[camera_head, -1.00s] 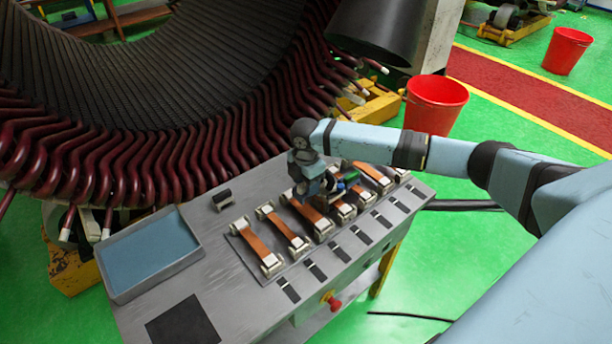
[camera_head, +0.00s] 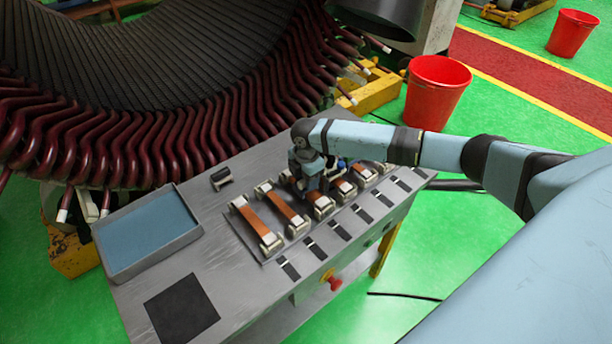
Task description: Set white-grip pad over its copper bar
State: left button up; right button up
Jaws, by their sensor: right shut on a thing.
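Copper bars with pale end blocks lie side by side on the bench fixture; the nearest bar at the left (camera_head: 252,222) and the one beside it (camera_head: 283,206) are uncovered. My right gripper (camera_head: 318,190) points down low over the third bar (camera_head: 319,208) from the left. It is shut on what seems to be the white-grip pad, which the gripper hides almost wholly; I cannot tell whether it touches the bar. A small blue part (camera_head: 341,164) shows just right of the gripper. My left gripper is out of view.
A dark cylindrical piece with a pale base (camera_head: 221,178) stands behind the bars. A blue-lined tray (camera_head: 147,235) and a black square (camera_head: 181,308) are on the left of the bench. The big stator (camera_head: 150,140) rises behind. Red buckets (camera_head: 436,95) stand on the floor.

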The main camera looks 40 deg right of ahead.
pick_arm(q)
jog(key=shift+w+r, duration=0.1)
pick_arm(e)
jog(key=o, duration=1)
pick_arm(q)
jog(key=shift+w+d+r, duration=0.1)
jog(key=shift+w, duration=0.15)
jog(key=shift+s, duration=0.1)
